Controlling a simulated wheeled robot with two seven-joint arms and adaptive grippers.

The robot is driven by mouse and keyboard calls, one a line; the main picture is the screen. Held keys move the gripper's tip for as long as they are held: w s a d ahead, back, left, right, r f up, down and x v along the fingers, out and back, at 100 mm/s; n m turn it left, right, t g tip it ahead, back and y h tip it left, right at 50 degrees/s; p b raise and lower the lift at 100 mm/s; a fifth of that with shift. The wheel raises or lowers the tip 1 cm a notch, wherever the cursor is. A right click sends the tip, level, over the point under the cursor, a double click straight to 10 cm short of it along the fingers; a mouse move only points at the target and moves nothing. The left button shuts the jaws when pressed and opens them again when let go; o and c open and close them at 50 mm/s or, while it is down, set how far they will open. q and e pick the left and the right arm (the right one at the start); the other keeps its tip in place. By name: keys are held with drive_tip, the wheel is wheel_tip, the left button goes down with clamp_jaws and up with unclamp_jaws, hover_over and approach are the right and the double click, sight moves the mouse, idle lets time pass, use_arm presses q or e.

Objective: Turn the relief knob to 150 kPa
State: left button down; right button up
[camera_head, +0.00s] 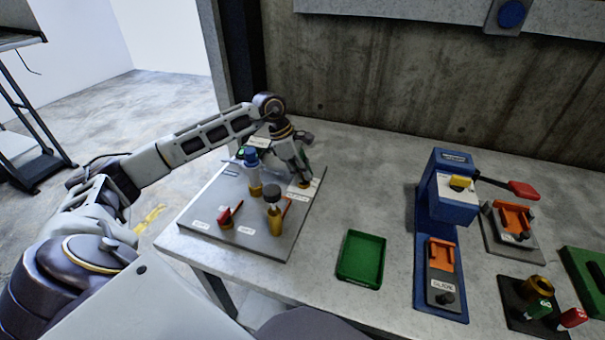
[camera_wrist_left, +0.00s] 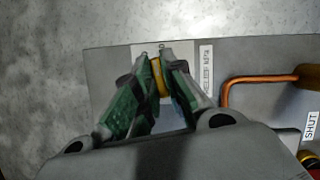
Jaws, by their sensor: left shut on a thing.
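The relief knob (camera_wrist_left: 158,76) shows in the left wrist view as a brass-yellow piece between my fingers. A white label reading RELIEF kPa (camera_wrist_left: 207,68) is beside it on the grey panel (camera_wrist_left: 238,62). My left gripper (camera_wrist_left: 158,66) is shut on the knob, one green-padded finger on each side. In the head view my left gripper (camera_head: 303,178) points down at the panel's far right corner, where the knob (camera_head: 305,184) is mostly hidden. The knob's pointer and setting cannot be read. My right gripper is not in view.
The panel also carries a blue-topped fitting (camera_head: 254,178), a dark-capped brass fitting (camera_head: 273,212) and a red lever (camera_head: 229,214). A copper pipe (camera_wrist_left: 252,80) runs near the knob. A green tray (camera_head: 361,259) and the blue press (camera_head: 450,190) stand to the right.

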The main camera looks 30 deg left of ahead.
use_arm(q)
drive_tip(key=shift+m+g, duration=0.3)
drive_tip(key=shift+m, duration=0.8)
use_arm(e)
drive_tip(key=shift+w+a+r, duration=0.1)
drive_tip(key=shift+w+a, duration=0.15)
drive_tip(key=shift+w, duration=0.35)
use_arm(q)
drive_tip(key=c, duration=1.5)
unclamp_jaws()
drive_tip(key=shift+r, duration=0.1)
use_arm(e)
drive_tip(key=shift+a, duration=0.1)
use_arm(q)
drive_tip(key=w+v, duration=0.1)
drive_tip(key=v, duration=1)
drive_tip(key=shift+s+a+r, duration=0.3)
drive_tip(key=shift+s+a, duration=0.05)
drive_tip(key=shift+s, duration=0.05)
